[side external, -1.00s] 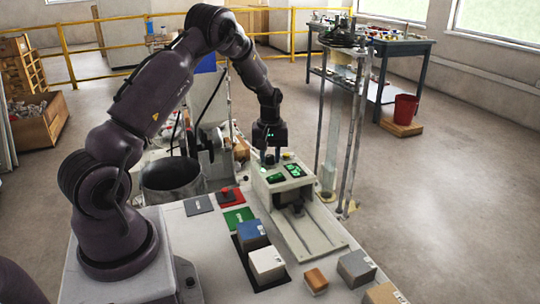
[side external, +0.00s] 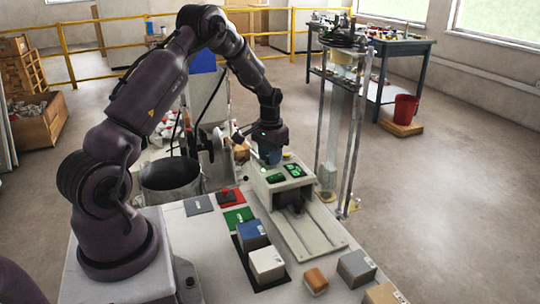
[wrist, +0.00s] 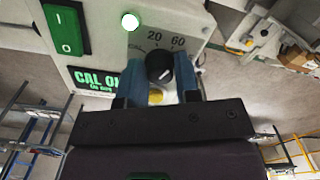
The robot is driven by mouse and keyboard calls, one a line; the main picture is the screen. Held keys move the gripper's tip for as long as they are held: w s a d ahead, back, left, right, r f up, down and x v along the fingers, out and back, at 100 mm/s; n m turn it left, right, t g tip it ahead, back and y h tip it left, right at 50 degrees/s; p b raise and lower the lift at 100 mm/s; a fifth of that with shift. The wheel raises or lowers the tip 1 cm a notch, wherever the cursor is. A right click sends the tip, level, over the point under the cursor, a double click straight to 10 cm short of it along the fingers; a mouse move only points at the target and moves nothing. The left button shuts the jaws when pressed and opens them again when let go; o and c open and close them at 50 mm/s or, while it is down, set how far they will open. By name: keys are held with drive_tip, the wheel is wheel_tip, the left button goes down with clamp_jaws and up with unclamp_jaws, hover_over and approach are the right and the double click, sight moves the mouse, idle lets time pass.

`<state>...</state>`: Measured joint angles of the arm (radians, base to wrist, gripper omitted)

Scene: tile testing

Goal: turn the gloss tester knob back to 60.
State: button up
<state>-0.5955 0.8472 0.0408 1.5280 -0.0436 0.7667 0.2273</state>
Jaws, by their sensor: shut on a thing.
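The gloss tester (side external: 290,188) is a pale box on the bench with green lit displays. Its black round knob (wrist: 159,66) shows in the wrist view beside the printed marks 20 and 60. A short white mark shows on the knob's face, but I cannot tell which number it points to. My gripper (wrist: 159,75) has its blue fingers on either side of the knob, shut on it. In the side view my gripper (side external: 270,156) stands at the tester's far end and hides the knob.
A green switch (wrist: 66,30), a lit white-green lamp (wrist: 130,21) and a CAL display (wrist: 97,80) sit near the knob. A tall glass-tube stand (side external: 338,130) rises behind the tester.

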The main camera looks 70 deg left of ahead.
idle(0.3)
drive_tip(key=o, duration=0.9)
drive_tip(key=shift+r, duration=0.1)
wheel_tip(320, 180, up, 13)
drive_tip(key=shift+f, duration=0.1)
idle(0.4)
drive_tip(key=s+d+r+m+t, duration=0.1)
drive_tip(key=s+d+r, duration=0.3)
drive_tip(key=d, duration=0.5)
drive_tip(key=s+d+r+m+t, duration=0.2)
drive_tip(key=s+d+r, duration=0.2)
drive_tip(key=s+d, duration=0.4)
drive_tip(key=s+d+r+m+t, duration=0.1)
drive_tip(key=s+d+r, duration=0.3)
drive_tip(key=d, duration=0.6)
drive_tip(key=shift+s+d+m+t, duration=0.2)
drive_tip(key=shift+s+t, duration=0.2)
drive_tip(key=shift+s, duration=0.25)
drive_tip(key=shift+s+d+m+t, duration=0.1)
drive_tip(key=shift+s+m+t, duration=0.1)
drive_tip(key=shift+s+t, duration=0.35)
